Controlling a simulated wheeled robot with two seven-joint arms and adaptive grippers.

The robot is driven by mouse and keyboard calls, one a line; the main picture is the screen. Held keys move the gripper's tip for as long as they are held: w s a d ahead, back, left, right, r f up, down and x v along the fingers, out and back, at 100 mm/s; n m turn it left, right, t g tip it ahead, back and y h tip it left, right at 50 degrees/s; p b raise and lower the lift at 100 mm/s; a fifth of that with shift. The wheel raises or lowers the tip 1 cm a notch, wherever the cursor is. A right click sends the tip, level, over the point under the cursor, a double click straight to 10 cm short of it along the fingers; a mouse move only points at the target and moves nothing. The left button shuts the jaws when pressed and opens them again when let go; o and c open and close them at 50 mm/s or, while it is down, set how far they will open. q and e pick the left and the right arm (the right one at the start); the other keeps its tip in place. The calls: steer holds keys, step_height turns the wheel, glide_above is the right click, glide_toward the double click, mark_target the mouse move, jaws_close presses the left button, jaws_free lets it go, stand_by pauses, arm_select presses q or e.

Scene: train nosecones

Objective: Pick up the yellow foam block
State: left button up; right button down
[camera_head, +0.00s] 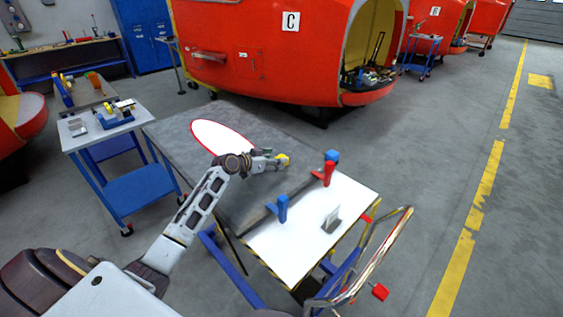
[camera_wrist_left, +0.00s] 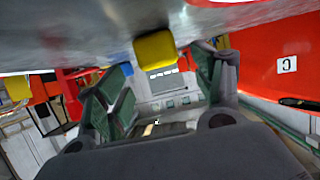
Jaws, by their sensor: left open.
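The yellow foam block (camera_head: 284,158) is small and sits on the grey work surface (camera_head: 240,200) of the table. My left gripper (camera_head: 273,161) reaches over the table from the left and is right beside the block. In the left wrist view, the yellow foam block (camera_wrist_left: 156,50) shows against the grey surface at the top, between the two spread fingers of the left gripper (camera_wrist_left: 163,75). The fingers are open, with a visible gap to the block on the left side. Whether the right finger touches it I cannot tell. My right gripper is not in view.
A blue clamp (camera_head: 282,207), a red clamp-like tool (camera_head: 325,173) and a blue piece (camera_head: 332,155) stand right of the block. A grey metal bracket (camera_head: 332,219) is on the white panel (camera_head: 300,240). A white oval with red rim (camera_head: 220,137) lies behind the gripper.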

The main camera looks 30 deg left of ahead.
mark_target(282, 156)
arm_select(q)
steer(key=shift+p+x, duration=0.4)
steer(key=shift+x, duration=1.95)
steer(key=shift+r, duration=0.1)
steer(key=c, duration=0.9)
steer(key=shift+c, duration=0.2)
steer(key=shift+r, duration=0.15)
steer(key=shift+r+b, duration=0.4)
steer(key=shift+r, duration=4.45)
